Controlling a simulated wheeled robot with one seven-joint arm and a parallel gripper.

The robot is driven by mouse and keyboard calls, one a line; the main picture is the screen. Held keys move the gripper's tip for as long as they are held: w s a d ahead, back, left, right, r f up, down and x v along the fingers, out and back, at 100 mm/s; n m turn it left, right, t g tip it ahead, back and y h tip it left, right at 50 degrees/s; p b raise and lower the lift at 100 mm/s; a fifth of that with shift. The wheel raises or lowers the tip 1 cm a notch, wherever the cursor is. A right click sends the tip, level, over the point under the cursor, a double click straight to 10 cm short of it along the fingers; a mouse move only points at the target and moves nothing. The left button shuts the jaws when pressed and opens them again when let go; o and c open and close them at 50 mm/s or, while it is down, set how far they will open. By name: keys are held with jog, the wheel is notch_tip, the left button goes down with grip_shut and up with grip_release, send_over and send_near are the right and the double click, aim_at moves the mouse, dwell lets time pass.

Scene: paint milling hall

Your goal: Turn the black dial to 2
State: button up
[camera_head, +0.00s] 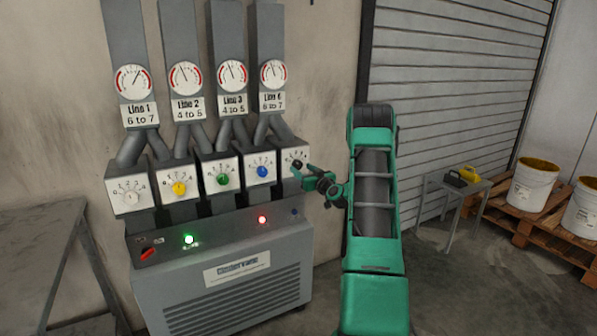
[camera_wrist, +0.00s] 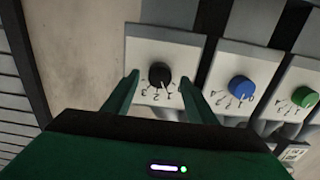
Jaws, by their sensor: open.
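The black dial (camera_head: 297,164) is the rightmost in a row of dials on a grey machine, on a white plate with numbers. In the wrist view the black dial (camera_wrist: 159,75) appears between the two green fingers of my gripper (camera_wrist: 159,80), with the numbers 3, 2 and 1 near it. My gripper (camera_head: 304,174) is open, with one finger on each side of the dial. I cannot tell whether the fingers touch it. Which number the dial points to is too small to tell. In the head view my gripper partly hides the dial's plate.
The blue dial (camera_head: 262,171) is just left of the black one, then green (camera_head: 223,180), yellow (camera_head: 179,188) and white (camera_head: 131,198) dials. Gauges and pipes stand above. A grey table (camera_head: 40,225) is at left; a small table (camera_head: 462,196) and buckets (camera_head: 533,185) at right.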

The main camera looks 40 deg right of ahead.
aim_at(297, 165)
jog(key=shift+x, duration=1.15)
jog(key=c, duration=1.1)
jog(key=shift+o, duration=0.2)
jog(key=shift+m, duration=2.9)
jog(key=shift+f, duration=0.1)
jog(key=o, duration=1.1)
jog(key=shift+c, duration=0.2)
